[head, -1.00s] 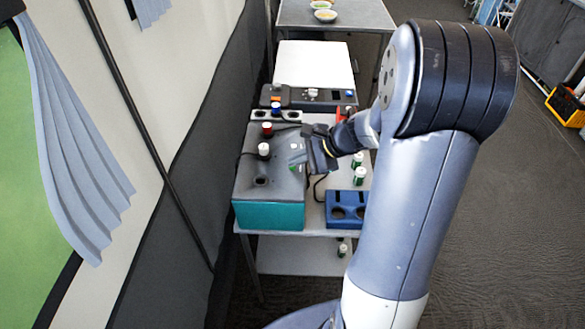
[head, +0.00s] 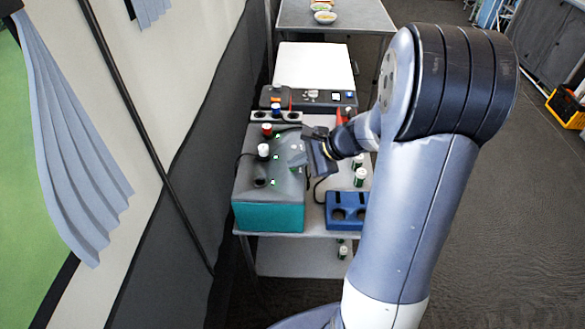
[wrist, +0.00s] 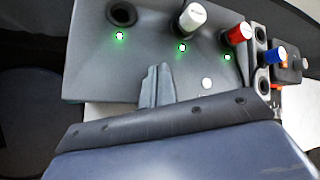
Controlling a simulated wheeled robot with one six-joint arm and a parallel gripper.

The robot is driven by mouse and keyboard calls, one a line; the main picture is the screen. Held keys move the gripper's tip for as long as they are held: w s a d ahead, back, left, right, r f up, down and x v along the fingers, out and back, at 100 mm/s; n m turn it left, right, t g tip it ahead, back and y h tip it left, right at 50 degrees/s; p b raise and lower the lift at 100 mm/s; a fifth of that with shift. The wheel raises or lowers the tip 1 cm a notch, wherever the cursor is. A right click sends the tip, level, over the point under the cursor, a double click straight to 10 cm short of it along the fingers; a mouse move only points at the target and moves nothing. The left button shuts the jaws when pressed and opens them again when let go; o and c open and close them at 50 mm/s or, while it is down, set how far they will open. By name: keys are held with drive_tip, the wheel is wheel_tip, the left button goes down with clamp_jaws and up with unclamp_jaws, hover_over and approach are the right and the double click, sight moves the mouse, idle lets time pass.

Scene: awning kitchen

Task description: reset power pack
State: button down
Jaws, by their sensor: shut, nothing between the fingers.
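The power pack (head: 268,216) is a teal box with a sloped grey top on the table. Its top holds an empty round socket (wrist: 121,14), a white-capped plug (wrist: 192,17) and a red-capped plug (wrist: 238,34). A green light glows beside each of these: one by the empty socket (wrist: 120,36), one by the white plug (wrist: 182,47), one by the red plug (wrist: 227,57). A pale round button (wrist: 207,83) sits lower on the top. My gripper (wrist: 157,85) is shut and empty, its tips over the grey top, left of the button in the wrist view.
A blue-capped plug (head: 276,110) stands in a socket strip behind the pack. A blue holder with holes (head: 346,212) and green-and-white bottles (head: 360,177) lie to the right. A dark control box (head: 318,98) and white panel (head: 315,66) are farther back.

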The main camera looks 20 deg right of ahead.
drive_tip(key=shift+r+p, duration=0.55)
drive_tip(key=shift+r, duration=0.25)
wheel_tip(320, 180, up, 5)
drive_tip(key=p, duration=0.4)
idle(0.9)
